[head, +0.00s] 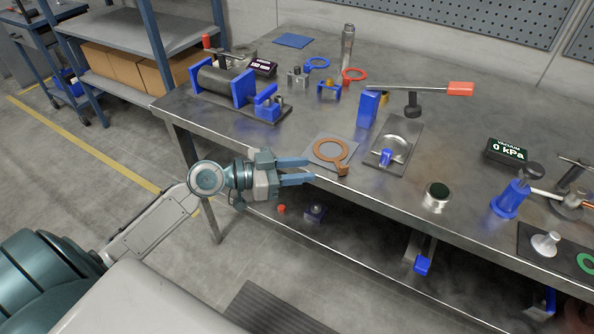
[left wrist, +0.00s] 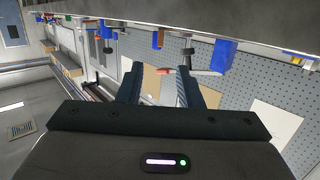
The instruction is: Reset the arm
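My left arm comes in from the left in the head view. Its gripper (head: 296,172) is in front of the table's near edge, its two blue fingers pointing right. The fingers are apart with nothing seen between them. The left wrist view also shows the two fingers (left wrist: 160,88) spread, with the bench scene tilted beyond them. An orange-brown ring with a handle (head: 331,151) lies on a grey plate just right of the fingertips, apart from them as far as I can tell. My right gripper is not in view.
The metal table (head: 300,105) carries a blue-ended roller device (head: 222,85), a lever press with a red handle (head: 460,89), a dark-topped cylinder (head: 437,196) and a vacuum display (head: 506,151). A blue shelf rack (head: 140,45) stands behind left. Floor left of the table is open.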

